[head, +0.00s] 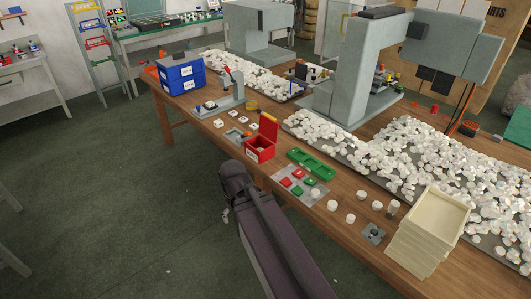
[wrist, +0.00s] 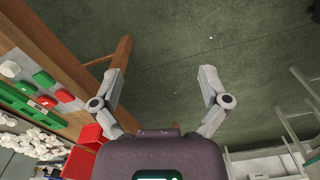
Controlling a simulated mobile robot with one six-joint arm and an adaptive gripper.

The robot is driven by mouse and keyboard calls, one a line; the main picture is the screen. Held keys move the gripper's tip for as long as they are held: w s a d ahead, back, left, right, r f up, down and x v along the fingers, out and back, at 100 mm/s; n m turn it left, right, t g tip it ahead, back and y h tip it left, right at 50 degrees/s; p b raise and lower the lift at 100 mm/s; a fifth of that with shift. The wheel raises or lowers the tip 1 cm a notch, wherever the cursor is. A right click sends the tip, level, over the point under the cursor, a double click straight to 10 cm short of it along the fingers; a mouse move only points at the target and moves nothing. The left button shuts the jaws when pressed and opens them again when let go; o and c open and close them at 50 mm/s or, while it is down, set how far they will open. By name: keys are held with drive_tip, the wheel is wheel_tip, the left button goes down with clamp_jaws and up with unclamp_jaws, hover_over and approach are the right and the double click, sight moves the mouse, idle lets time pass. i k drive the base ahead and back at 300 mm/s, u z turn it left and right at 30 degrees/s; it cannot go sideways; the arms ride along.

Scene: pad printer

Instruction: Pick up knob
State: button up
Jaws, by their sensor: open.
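Several loose white round pieces, likely knobs (head: 332,205), lie apart near the front edge of the wooden table (head: 170,118) in the head view. I cannot tell which one is the task's knob. A white round piece (wrist: 9,69) also shows at the left edge of the wrist view, beside red and green blocks. My gripper (wrist: 160,80) is open, with its two fingers spread wide and nothing between them. It hangs in front of the table edge over the floor. In the head view my arm hides most of it.
A grey plate with red and green blocks (head: 299,186), a green tray (head: 311,163) and an open red box (head: 260,149) stand near the table edge. Stacked cream trays (head: 428,232) are at right. Heaps of white pieces (head: 425,150) and the grey machine (head: 362,75) fill the back.

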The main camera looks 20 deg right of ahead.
sight(377, 205)
drive_tip(key=z, duration=0.35)
drive_tip(key=k, duration=0.65)
drive_tip(key=z, duration=1)
drive_tip(key=k, duration=0.8)
drive_tip(key=z, duration=0.1)
drive_tip(key=i, duration=1.05)
drive_tip(key=u, duration=0.05)
